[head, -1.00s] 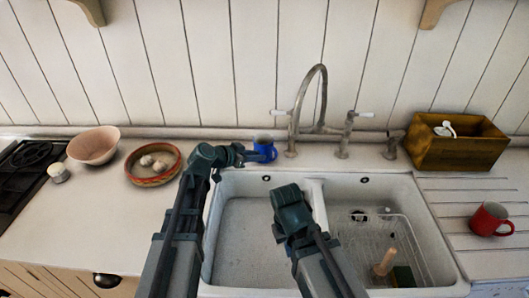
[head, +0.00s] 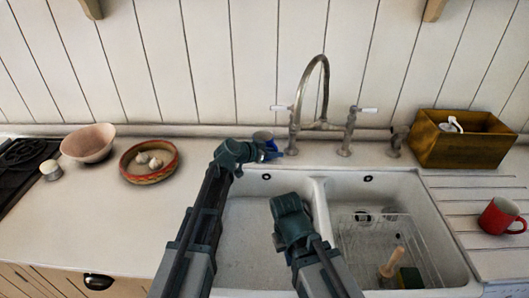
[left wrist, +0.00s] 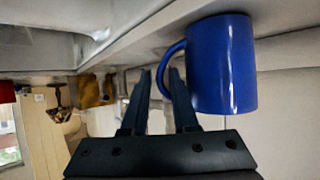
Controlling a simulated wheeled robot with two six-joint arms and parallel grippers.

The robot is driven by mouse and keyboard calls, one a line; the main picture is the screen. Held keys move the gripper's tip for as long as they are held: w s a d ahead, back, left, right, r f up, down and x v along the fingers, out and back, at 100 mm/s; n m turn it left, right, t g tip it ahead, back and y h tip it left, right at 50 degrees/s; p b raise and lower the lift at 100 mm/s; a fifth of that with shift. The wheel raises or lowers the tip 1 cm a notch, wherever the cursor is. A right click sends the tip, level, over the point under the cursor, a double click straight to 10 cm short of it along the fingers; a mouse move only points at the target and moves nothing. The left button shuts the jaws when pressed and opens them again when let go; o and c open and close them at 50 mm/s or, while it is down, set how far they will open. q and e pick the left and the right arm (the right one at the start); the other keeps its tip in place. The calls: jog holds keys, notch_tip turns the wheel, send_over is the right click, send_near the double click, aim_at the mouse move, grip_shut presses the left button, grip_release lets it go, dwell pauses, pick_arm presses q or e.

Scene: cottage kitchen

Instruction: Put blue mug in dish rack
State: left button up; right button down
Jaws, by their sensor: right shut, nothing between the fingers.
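The blue mug (head: 262,136) stands on the counter behind the sink, left of the tap, partly hidden by my left gripper (head: 274,152). In the left wrist view the mug (left wrist: 222,65) is large, with its handle toward the fingers. My left gripper (left wrist: 162,75) is open there. One finger overlaps the handle; I cannot tell whether it passes through the loop. The wire dish rack (head: 408,232) sits in the right sink basin. My right gripper (head: 291,215) is over the sink near the divider, shut and empty, its fingertips hard to make out.
The tap (head: 325,85) rises just right of the mug. In the rack area are a wooden-handled brush (head: 391,262) and a sponge (head: 410,277). A red mug (head: 499,217) and wooden box (head: 462,145) are at right. Bowls (head: 149,173) (head: 89,145) stand at left.

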pick_arm(q)
jog(key=shift+x, duration=0.85)
grip_shut()
dwell(0.8)
